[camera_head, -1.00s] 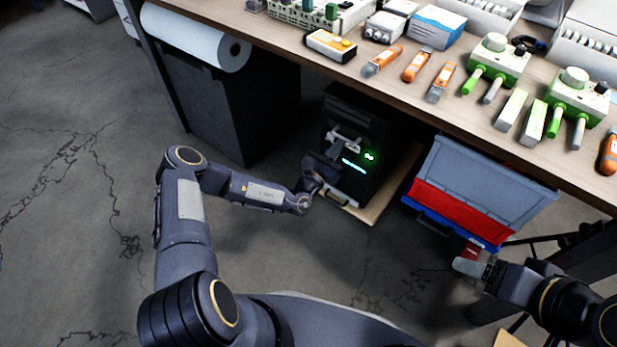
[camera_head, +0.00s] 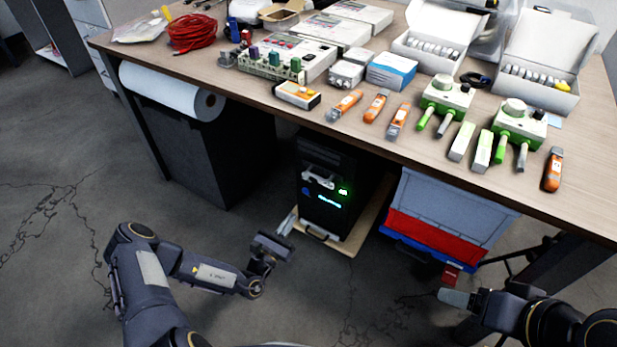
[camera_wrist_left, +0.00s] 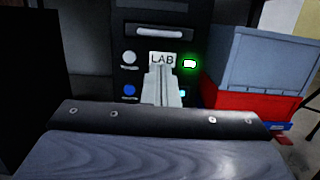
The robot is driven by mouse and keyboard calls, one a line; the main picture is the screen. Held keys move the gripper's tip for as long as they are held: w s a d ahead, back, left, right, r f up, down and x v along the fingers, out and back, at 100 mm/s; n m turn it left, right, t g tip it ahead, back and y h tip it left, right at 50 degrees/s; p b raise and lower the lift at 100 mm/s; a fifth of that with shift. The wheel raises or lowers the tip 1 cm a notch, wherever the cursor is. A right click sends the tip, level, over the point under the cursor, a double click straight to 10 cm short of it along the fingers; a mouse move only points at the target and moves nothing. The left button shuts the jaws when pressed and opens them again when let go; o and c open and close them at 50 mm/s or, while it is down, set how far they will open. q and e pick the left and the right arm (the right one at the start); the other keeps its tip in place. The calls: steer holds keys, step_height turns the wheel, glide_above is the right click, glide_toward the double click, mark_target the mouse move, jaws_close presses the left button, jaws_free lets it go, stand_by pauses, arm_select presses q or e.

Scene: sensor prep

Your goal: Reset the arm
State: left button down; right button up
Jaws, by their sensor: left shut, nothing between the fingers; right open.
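My left gripper (camera_head: 286,225) is in front of a black cabinet (camera_head: 322,208) under the table, with its fingers shut and nothing between them. In the left wrist view its closed fingertips (camera_wrist_left: 162,86) overlap the cabinet's front below a "LAB" label. The cabinet has a green light, a blue-white light and a front handle. In the head view a gap of floor shows between most of the gripper and the cabinet; whether the fingertips touch it I cannot tell. My right gripper (camera_head: 457,298) is at the lower right, open and empty, below the grey bin (camera_head: 452,205).
The wooden table (camera_head: 320,135) overhangs the cabinet and bins, carrying several tools, boxes and devices. A red bin (camera_head: 427,237) sits under the grey one. A paper roll (camera_head: 170,92) hangs at left above a dark bin (camera_head: 205,150). The floor at left is clear.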

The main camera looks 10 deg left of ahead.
arm_select(q)
steer(key=s+d+r+m+g+h, duration=0.25)
steer(key=s+r+m+g, duration=0.2)
steer(key=r+m, duration=0.3)
steer(key=s+d+r+m+g+h, duration=0.1)
steer(key=s+r+m+g+h, duration=0.25)
steer(key=r+m+g, duration=0.35)
steer(key=s+d+r+m+g+h, duration=0.2)
steer(key=s+r+m+g+h, duration=0.15)
steer(key=r+m, duration=0.5)
steer(key=s+a+r+m+t+y, duration=0.1)
steer(key=s+a+r+m+y, duration=0.35)
steer(key=s, duration=0.45)
steer(key=s+a+r+m+t+y, duration=0.1)
steer(key=s+a+r+m+y, duration=0.15)
steer(key=s+a+y, duration=0.4)
step_height(320, 180, up, 28)
steer(key=s+d+y+p, duration=0.1)
steer(key=p, duration=2.7)
steer(key=shift+s+m, duration=0.3)
steer(key=shift+s, duration=0.1)
